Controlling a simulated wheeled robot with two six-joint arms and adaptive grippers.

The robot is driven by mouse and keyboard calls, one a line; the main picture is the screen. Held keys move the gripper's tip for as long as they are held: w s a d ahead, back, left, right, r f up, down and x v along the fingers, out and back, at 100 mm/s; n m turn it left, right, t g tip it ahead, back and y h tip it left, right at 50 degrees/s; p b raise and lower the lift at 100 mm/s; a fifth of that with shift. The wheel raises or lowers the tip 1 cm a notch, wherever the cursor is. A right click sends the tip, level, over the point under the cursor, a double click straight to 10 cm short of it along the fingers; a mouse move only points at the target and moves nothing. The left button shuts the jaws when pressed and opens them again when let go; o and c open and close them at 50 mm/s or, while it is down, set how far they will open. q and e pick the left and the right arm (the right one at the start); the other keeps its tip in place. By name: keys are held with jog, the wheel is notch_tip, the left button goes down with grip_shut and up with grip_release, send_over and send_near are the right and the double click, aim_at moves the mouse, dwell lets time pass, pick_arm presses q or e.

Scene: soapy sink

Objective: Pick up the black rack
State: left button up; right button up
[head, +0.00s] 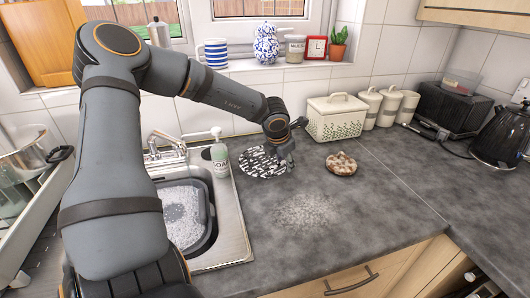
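I cannot make out for certain which thing is the black rack. A flat, round black-and-white patterned piece (258,164) lies on the grey worktop just right of the sink; I cannot tell if it is a plate or a rack. My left gripper (286,158) is low over the worktop at its right edge, pointing down. Its fingers are small and dark, so I cannot tell whether they are open, shut or touching it. My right gripper is not in view.
The sink holds a grey basin (205,232) with suds; a soap bottle (220,158) stands on its rim. A bowl of brown pieces (341,165), a white bread bin (336,120), a black appliance (449,107) and a kettle (502,136) stand rightward.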

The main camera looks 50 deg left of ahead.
pick_arm(q)
jog(key=c, duration=0.7)
grip_shut()
jog(key=shift+w, duration=0.1)
jog(key=shift+r, duration=0.3)
notch_tip(320, 180, up, 3)
jog(key=shift+f+b, duration=0.15)
jog(key=shift+b, duration=0.45)
jog(key=s+d+r+p, duration=0.8)
jog(key=s+p, duration=0.3)
jog(key=p, duration=1.5)
jog(key=shift+p+v, duration=0.3)
jog(key=shift+v, duration=0.5)
